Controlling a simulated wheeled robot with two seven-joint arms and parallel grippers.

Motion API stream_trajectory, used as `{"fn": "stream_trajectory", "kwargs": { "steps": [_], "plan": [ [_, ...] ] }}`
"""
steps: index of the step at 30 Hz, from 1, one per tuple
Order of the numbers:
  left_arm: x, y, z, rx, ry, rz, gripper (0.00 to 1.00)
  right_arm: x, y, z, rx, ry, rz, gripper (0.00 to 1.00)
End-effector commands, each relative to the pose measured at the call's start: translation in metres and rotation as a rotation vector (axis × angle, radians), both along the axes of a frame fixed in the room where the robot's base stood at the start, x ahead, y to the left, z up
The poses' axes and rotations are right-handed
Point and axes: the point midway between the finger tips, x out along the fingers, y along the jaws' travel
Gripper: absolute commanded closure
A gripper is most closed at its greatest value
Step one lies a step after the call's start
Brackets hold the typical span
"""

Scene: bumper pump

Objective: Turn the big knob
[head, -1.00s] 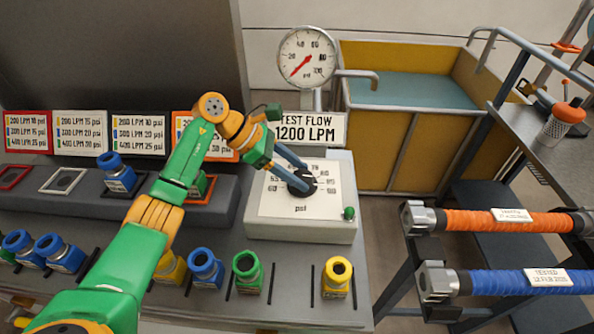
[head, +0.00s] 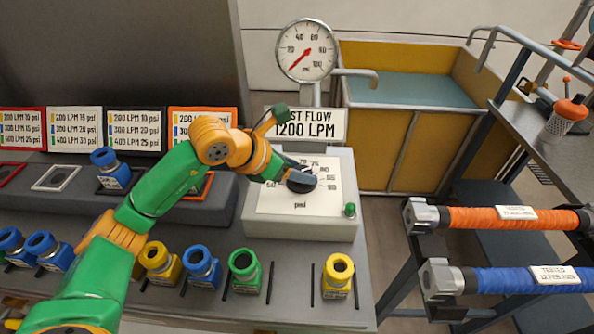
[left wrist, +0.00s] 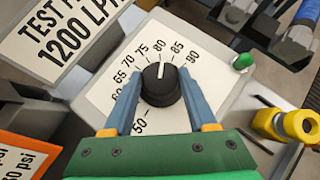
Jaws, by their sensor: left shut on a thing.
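The big knob (head: 301,182) is round and black, on a white dial panel (head: 275,203) marked in psi. It also shows in the left wrist view (left wrist: 161,90), where its white mark points up at about 80. My left gripper (head: 296,178) is shut on the knob, coming in from the left. In the left wrist view its two blue-grey fingers (left wrist: 160,106) lie on either side of the knob. In the head view the gripper and wrist hide part of the dial's left numbers. My right gripper is not in view.
A round gauge (head: 307,50) stands behind, its red needle at the low end. A "1200 LPM" sign (head: 310,128) is close behind the dial. A green button (head: 350,210) sits at the panel's right corner. Blue, yellow and green nozzles (head: 245,270) stand in front and left.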

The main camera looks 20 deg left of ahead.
Motion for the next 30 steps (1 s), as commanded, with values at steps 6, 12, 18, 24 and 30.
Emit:
{"fn": "stream_trajectory", "kwargs": {
  "steps": [6,12,18,24,30],
  "plan": [
    [-0.0007,-0.0015,-0.0015,0.000,0.001,0.111,0.98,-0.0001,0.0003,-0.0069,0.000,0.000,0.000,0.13],
    [-0.0011,-0.0019,-0.0014,0.000,0.003,0.171,0.98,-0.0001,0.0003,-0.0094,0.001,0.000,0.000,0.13],
    [-0.0013,-0.0018,-0.0010,0.000,0.005,0.193,0.98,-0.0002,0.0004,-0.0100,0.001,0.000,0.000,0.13],
    [-0.0014,-0.0017,-0.0011,0.000,0.006,0.195,0.98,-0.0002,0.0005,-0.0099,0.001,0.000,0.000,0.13],
    [-0.0014,-0.0017,-0.0012,0.001,0.006,0.194,0.29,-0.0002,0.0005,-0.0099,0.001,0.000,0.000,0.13]
  ]
}}
